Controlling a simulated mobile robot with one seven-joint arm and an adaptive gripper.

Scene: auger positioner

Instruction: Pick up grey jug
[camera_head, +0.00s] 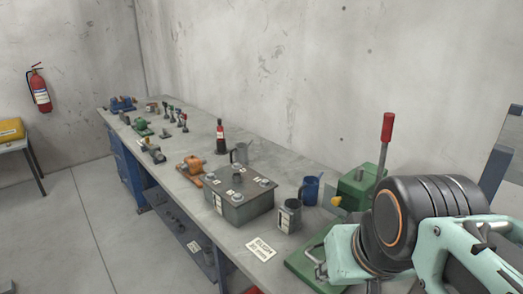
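Two grey vessels stand on the workbench (228,238), and I cannot tell for sure which is the grey jug. One grey jug (240,153) with a handle stands upright behind the grey metal box, its lower part partly hidden. The other, a grey mug-like vessel (290,216) with a pale label and a side handle, stands at the box's right. Large black and pale green parts, which look like my arm, fill the lower right. My gripper's fingertips cannot be made out, and nothing there touches either vessel.
A blue mug (311,191) stands behind the nearer grey vessel. The metal box (238,197), an orange device (191,168) and a dark red-labelled bottle (220,138) stand close by. A green machine (359,186) with a red-handled lever (387,127) is at the right. A paper sign (261,249) lies in front.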

